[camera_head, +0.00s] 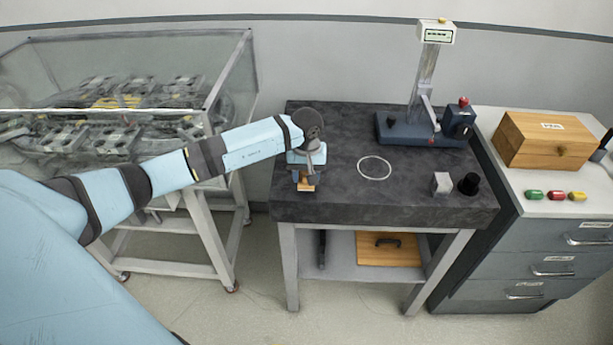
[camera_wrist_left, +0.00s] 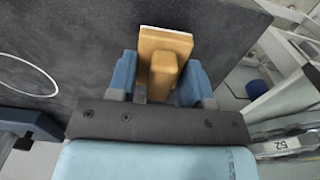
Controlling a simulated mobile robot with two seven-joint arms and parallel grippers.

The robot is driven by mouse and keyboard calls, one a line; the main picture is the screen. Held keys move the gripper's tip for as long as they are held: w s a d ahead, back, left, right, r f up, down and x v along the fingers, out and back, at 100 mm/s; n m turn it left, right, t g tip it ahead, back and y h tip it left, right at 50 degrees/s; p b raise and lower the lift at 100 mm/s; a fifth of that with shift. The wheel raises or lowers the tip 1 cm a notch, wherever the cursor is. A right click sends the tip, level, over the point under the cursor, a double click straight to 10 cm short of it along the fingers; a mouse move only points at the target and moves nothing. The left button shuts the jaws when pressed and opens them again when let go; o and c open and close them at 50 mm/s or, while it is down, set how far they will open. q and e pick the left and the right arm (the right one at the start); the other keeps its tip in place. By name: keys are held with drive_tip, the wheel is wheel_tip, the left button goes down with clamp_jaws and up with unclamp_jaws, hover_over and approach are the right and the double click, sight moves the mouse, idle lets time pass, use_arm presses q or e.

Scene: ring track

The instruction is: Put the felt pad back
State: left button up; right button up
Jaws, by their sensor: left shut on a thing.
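The felt pad is a tan wooden block with a raised grip and a thin pale layer on its far edge; it shows in the left wrist view (camera_wrist_left: 172,42). My left gripper (camera_wrist_left: 163,84) is shut on its grip, with blue fingers on either side. In the head view the gripper (camera_head: 305,172) points down at the front left of the dark stone table (camera_head: 340,200), and a bit of the pad (camera_head: 306,187) shows below the fingers. I cannot tell whether the pad touches the stone. My right gripper is not in view.
A white ring outline (camera_head: 374,168) marks the stone. A gauge stand (camera_head: 410,128) is behind it; a metal block (camera_head: 441,183) and black cylinder (camera_head: 469,184) are at the right. A wooden box (camera_head: 545,141) and several coloured pieces are on the drawer cabinet (camera_head: 540,235). A glass-walled case (camera_head: 225,80) is left.

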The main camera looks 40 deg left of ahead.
use_arm(q)
drive_tip(key=shift+f, duration=0.55)
drive_tip(key=shift+f, duration=0.2)
drive_tip(key=o, duration=0.9)
drive_tip(key=shift+r, duration=0.1)
